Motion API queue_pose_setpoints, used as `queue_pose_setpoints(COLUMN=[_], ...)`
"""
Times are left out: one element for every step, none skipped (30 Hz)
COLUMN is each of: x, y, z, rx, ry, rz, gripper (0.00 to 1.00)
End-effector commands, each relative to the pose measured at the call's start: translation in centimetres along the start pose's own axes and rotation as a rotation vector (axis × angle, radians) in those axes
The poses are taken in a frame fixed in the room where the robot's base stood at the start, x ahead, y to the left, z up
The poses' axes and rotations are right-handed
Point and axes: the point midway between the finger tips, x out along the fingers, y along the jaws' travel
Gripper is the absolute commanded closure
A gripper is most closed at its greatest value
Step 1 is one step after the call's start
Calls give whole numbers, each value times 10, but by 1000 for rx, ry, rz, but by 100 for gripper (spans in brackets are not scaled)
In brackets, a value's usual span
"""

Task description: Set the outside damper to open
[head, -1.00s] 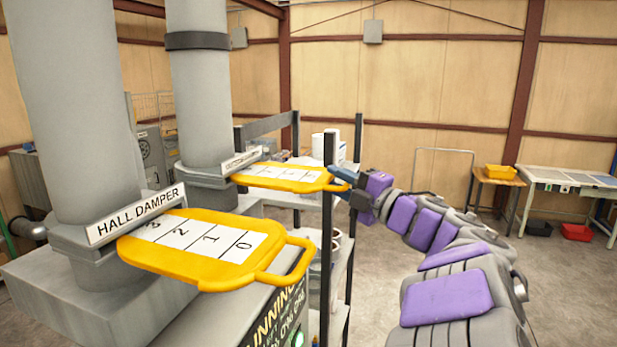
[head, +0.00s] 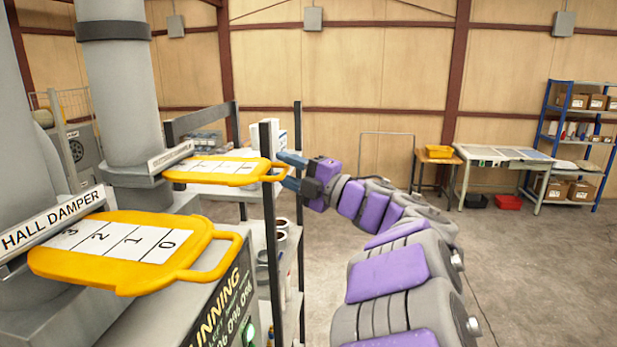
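The outside damper is the farther yellow slide plate (head: 222,170), with a numbered white scale and a loop handle at its right end. It sticks out of the farther grey duct (head: 122,85), under a small label (head: 170,157) too slanted to read fully. My gripper (head: 285,171) is at this handle. Its two blue-grey fingers stand apart, one above and one below the handle's end; whether they touch it I cannot tell. The nearer yellow plate (head: 130,248), labelled HALL DAMPER (head: 52,220), shows 3, 2, 1 and 0.
Cans (head: 282,232) sit on the rack. A grey machine housing (head: 150,310) lies below the dampers. The floor (head: 520,270) at the right is open.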

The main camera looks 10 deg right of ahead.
Motion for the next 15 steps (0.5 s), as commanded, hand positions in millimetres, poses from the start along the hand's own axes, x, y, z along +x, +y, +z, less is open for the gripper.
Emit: queue_pose_setpoints(x=[-3, -6, -11, -15, -21, -29, -36, -43, -53, -61, -68, -77, -85, -92, -102], y=[0, -1, -1, -1, -1, -1, -1, -1, -1, 0, 0, -1, -1, 0, 0], z=[-1, -1, -2, -3, -3, -2, 0, 1, 2, 3, 4, 5, 6, 7, 9], rx=[-1, -2, -3, -3, -3, -4, -3, -3, -2, -2, -1, 0, 1, 1, 2], ry=[-2, -2, -2, -2, -3, -4, -6, -6, -5, -6, -7, -9, -8, -7, -9], rz=[-1, -1, -1, 0, 0, 1, 1, 1, 2, 3, 3, 3, 4, 5, 6], gripper=[62, 62, 62, 62, 62, 62, 62, 62, 62, 62, 62, 62, 62, 62, 62])
